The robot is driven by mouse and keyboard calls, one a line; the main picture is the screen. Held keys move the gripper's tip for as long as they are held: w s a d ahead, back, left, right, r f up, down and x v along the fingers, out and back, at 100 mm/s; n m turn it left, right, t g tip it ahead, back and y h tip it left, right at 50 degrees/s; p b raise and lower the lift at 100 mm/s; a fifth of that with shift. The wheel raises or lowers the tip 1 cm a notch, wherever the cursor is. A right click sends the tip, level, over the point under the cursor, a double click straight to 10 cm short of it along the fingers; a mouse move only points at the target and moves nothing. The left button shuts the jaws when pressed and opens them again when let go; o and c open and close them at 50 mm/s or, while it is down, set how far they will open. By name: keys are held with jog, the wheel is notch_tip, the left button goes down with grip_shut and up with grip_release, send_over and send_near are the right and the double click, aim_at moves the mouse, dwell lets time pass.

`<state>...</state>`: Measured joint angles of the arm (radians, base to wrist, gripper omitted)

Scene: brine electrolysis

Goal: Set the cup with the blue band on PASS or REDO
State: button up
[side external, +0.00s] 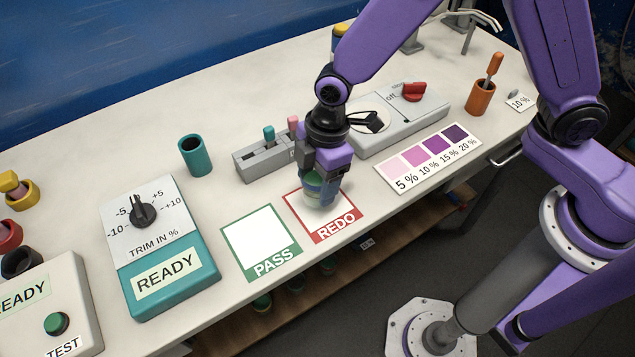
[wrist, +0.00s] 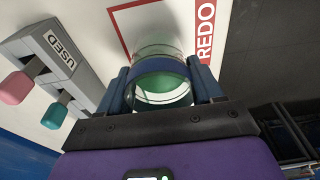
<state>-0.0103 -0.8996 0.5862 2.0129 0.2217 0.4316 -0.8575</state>
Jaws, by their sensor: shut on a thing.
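The cup with the blue band (side external: 312,190) is a small clear cup with green showing in it. It is between the fingers of my gripper (side external: 321,182), over the red-framed REDO square (side external: 349,222). I cannot tell whether its base touches the square. In the wrist view the cup (wrist: 160,70) sits between both fingers of my gripper (wrist: 163,85), its blue band across it, with part of the red frame and the word REDO (wrist: 205,30) beside it. The green-framed PASS square (side external: 262,240) is empty, left of REDO.
A colour card (side external: 428,160) lies right of REDO. A grey block with green and pink levers (side external: 268,155) stands behind. A teal cup (side external: 195,155), the TRIM box (side external: 160,245) and the TEST box (side external: 50,305) are to the left. The bench's front edge is close to the squares.

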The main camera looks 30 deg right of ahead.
jog(key=shift+f, duration=0.95)
jog(key=shift+f, duration=0.2)
jog(key=o, duration=1.2)
jog(key=shift+r, duration=0.1)
notch_tip(320, 180, up, 12)
jog(key=d, duration=0.2)
jog(key=shift+s, duration=0.1)
jog(key=s+d+r+m, duration=0.2)
jog(key=s+d, duration=0.7)
jog(key=d, duration=0.2)
jog(key=s+d+r+m+h, duration=0.1)
jog(key=s+d+m, duration=0.2)
jog(key=s+d, duration=0.6)
jog(key=d, duration=0.3)
jog(key=shift+r, duration=0.35)
